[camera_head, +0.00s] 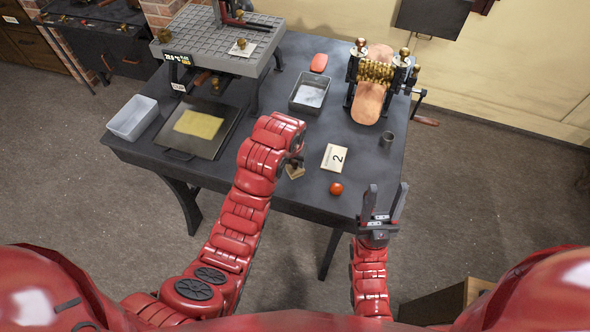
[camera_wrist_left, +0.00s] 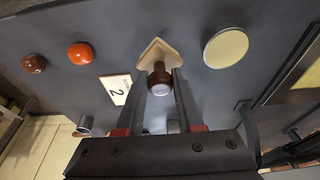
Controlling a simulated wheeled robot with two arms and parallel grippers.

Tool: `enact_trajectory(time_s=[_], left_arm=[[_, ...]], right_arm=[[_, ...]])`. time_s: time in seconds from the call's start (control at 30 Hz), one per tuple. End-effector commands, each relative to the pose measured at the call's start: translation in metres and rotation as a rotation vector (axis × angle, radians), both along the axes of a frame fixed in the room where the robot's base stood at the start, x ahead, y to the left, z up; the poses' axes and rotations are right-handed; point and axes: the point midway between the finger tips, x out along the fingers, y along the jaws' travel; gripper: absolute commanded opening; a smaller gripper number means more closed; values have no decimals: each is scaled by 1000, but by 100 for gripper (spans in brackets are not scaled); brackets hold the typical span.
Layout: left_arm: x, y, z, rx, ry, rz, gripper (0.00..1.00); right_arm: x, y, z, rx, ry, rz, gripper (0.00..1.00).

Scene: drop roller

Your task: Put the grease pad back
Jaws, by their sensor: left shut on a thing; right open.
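What looks like the grease pad (camera_wrist_left: 157,50), a pale pointed base with a dark brown knob, is between the fingers of my left gripper (camera_wrist_left: 163,82). My left gripper is shut on the knob. In the head view the pad (camera_head: 295,172) shows below my left gripper (camera_head: 297,160), over the front of the dark table. I cannot tell whether its base touches the tabletop. A round tin with a pale yellow top (camera_wrist_left: 225,47) lies to its right in the left wrist view; my arm hides it in the head view. My right gripper (camera_head: 383,205) is open and empty at the table's front right.
A card marked 2 (camera_head: 334,157) and a red ball (camera_head: 336,188) lie right of the pad. A dark cup (camera_head: 387,139), a roller press (camera_head: 375,75), a grey tray (camera_head: 310,93), a plate with a yellow sheet (camera_head: 198,124) and a pale bin (camera_head: 132,118) stand around.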

Motion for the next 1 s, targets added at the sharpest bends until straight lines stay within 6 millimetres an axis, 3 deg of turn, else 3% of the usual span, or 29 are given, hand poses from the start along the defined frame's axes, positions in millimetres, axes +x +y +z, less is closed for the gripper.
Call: enact_trajectory(time_s=[0.17,0.4,0.77,0.8,0.97,1.0], left_arm=[[7,-2,-1,1,1,-2,0],[6,-2,-27,1,4,-2,0],[6,-2,-38,-1,0,-1,0],[6,-2,-38,0,0,-1,38],[6,-2,-37,-1,0,-1,66],[6,-2,-37,0,0,-1,66]], right_arm=[[0,0,1,0,0,0,50],[0,0,23,0,0,0,50],[0,0,18,0,0,0,50],[0,0,18,0,0,0,50],[0,0,19,0,0,0,50],[0,0,19,0,0,0,50]])
